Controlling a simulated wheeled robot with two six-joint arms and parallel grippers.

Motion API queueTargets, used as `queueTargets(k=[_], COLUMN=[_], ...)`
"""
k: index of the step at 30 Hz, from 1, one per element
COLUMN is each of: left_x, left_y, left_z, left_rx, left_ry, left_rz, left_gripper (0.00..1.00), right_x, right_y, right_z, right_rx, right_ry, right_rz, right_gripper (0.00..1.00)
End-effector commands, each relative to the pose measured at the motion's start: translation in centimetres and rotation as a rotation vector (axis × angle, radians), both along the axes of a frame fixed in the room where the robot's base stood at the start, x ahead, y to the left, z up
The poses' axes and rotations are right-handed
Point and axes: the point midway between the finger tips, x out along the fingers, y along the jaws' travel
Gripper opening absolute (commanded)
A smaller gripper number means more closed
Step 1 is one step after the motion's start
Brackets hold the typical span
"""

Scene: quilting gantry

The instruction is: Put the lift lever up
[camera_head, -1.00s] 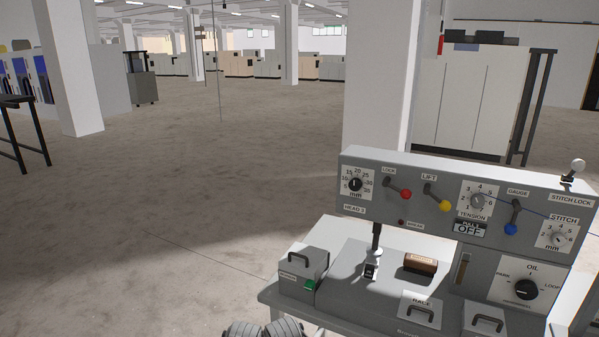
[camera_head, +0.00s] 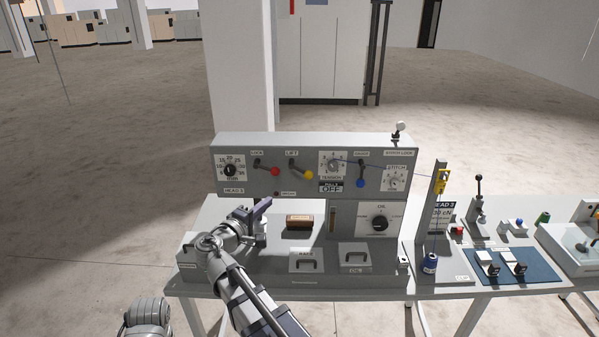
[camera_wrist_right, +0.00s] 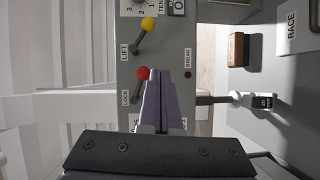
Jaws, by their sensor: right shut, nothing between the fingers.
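The lift lever, with its yellow knob (camera_head: 309,175), is on the front of the grey control panel (camera_head: 222,184). It slants down to the right from its pivot under the LIFT label. The yellow knob also shows at the top of the right wrist view (camera_wrist_right: 149,24). My right gripper (camera_head: 264,204) is shut and empty, in front of and below the panel's left part. In the right wrist view its purple fingers (camera_wrist_right: 159,80) overlap the panel close to the red lock knob (camera_wrist_right: 143,73); I cannot tell whether they touch. The lift lever is clear of the fingers.
The lock lever's red knob (camera_head: 275,171) is left of the lift lever, and the blue gauge knob (camera_head: 360,183) is to its right. A brown block (camera_head: 299,222) lies on the machine bed below. A side table with a blue mat (camera_head: 540,268) stands at the right.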

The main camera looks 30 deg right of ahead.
Motion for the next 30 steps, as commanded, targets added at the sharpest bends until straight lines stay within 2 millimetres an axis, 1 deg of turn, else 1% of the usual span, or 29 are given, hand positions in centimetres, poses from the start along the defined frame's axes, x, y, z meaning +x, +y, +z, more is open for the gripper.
queueTargets(k=[1, 3, 8, 11, 14, 21, 26, 30], left_x=[0.0, 0.0, 0.0, 0.0, 0.0, 0.0, 0.0, 0.0], left_y=[0.0, 0.0, 0.0, 0.0, 0.0, 0.0, 0.0, 0.0], left_z=[0.5, 0.5, 0.4, 0.4, 0.4, 0.3, 0.2, 0.1], left_rx=[0.000, 0.000, 0.000, 0.000, 0.000, 0.000, 0.000, 0.000], left_ry=[0.000, 0.000, 0.000, 0.000, 0.000, 0.000, 0.000, 0.000], left_rz=[0.000, 0.000, 0.000, 0.000, 0.000, 0.000, -0.001, -0.001], left_gripper=[0.00, 0.00, 0.00, 0.00, 0.00, 0.00, 0.00, 0.00], right_x=[0.4, 0.5, 0.7, 1.1, 1.8, 4.5, 6.1, 5.2], right_y=[-0.2, -0.3, -0.4, -1.0, -2.3, -6.5, -9.0, -10.9], right_z=[1.0, 1.6, 1.7, 1.6, 1.6, 1.5, 1.4, 1.3], right_rx=[-0.028, -0.051, -0.061, -0.060, -0.060, -0.058, -0.058, -0.058], right_ry=[-0.004, -0.008, -0.009, -0.009, -0.009, -0.009, -0.009, -0.009], right_rz=[0.004, 0.009, 0.011, 0.010, 0.007, 0.006, 0.007, 0.009], right_gripper=[0.00, 0.00, 0.00, 0.00, 0.00, 0.00, 0.00, 0.00])
